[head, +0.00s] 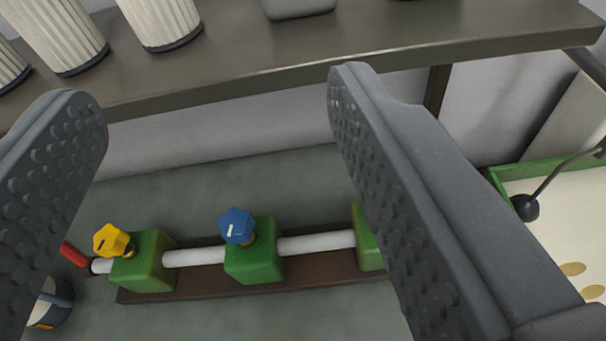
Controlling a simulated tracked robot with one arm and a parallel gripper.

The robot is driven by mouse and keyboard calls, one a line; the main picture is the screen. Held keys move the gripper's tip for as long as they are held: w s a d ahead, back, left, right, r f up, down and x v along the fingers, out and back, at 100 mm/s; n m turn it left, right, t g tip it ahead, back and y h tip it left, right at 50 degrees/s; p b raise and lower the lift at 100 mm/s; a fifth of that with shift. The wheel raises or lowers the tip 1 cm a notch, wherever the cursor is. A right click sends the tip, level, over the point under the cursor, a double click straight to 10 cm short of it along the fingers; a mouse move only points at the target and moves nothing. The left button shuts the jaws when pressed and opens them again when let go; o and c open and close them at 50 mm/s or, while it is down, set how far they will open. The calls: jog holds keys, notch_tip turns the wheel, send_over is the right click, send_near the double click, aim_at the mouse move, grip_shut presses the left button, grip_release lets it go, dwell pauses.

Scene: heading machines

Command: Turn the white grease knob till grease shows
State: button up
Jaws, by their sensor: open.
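My gripper (213,155) is open and empty, its two grey studded fingers wide apart in the foreground. Between the fingers, lower down, a row of green blocks joined by white pipe sits on a brown board (200,291). A yellow knob (111,240) is on the left block (147,262), and a blue knob (237,225) with a white mark is on the middle block (256,263). A third green block (368,238) is mostly hidden behind the right finger. No white knob is visible, and no grease can be made out.
A dark shelf (300,70) runs across above the board, with several ribbed white cylinders (165,20) on it. A red piece (74,254) and a cup-like container (52,302) are at lower left. A green-edged tray (560,210) with a black-ended lever (525,207) is at right.

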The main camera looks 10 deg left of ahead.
jog(key=w+f+m+h, duration=0.1)
jog(key=w+f+h, duration=0.15)
jog(key=f, duration=0.65)
jog(key=w+f+m+h, duration=0.1)
jog(key=w+f+m, duration=0.15)
jog(key=f, duration=0.55)
jog(key=s+d+f+h+p, duration=0.1)
jog(key=s+d+f+h, duration=0.1)
jog(key=f, duration=0.3)
jog(key=s+d+f+h, duration=0.1)
jog(key=d+f+h, duration=0.15)
jog(key=f, duration=0.25)
jog(key=shift+t, duration=0.4)
jog(key=b+x, duration=0.1)
jog(key=x, duration=1.2)
jog(key=shift+w+d, duration=0.1)
jog(key=shift+d, duration=0.1)
